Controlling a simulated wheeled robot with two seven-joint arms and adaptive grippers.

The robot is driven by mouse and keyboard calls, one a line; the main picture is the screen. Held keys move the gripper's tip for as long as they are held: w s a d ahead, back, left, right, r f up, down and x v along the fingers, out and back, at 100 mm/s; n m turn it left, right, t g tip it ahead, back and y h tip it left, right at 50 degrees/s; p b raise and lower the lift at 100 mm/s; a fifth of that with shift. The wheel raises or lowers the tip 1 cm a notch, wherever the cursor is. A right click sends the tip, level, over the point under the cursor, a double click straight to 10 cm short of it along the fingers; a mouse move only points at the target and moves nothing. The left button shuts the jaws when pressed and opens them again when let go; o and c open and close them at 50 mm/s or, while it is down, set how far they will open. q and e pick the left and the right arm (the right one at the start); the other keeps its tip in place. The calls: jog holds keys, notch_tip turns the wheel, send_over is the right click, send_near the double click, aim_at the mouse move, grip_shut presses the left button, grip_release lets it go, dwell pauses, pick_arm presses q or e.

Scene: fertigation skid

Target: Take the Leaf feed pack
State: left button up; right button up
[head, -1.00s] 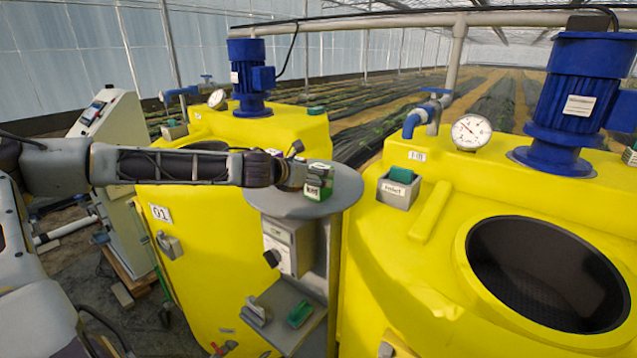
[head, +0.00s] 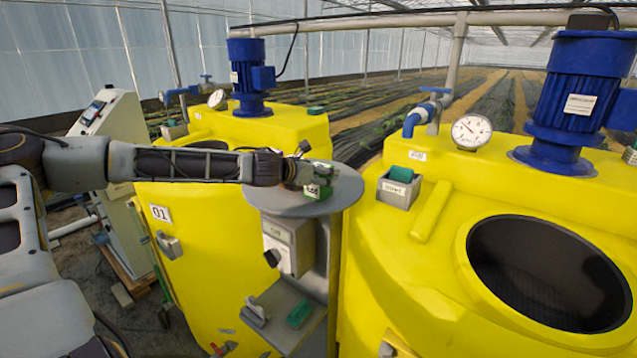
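A small green and dark pack with a white label (head: 318,191) stands on the round grey table top between the two yellow tanks; its label is too small to read surely. My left gripper (head: 308,173) has come in from the left and is at the pack, overlapping its upper part. The fingers are small and merge with the pack, so I cannot tell whether they are closed on it. My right gripper is out of view.
A grey labelled box (head: 398,192) with a green item sits on the right tank (head: 385,240). Another green item (head: 300,313) lies on the lower shelf (head: 283,338). A control box with a dark knob (head: 289,247) is below the round top (head: 345,187).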

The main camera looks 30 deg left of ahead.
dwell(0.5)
pick_arm(q)
jog(key=c, duration=1.3)
jog(key=shift+r, duration=0.2)
jog(key=shift+c, duration=0.2)
jog(key=shift+r+p, duration=0.75)
jog(key=shift+r, duration=4.05)
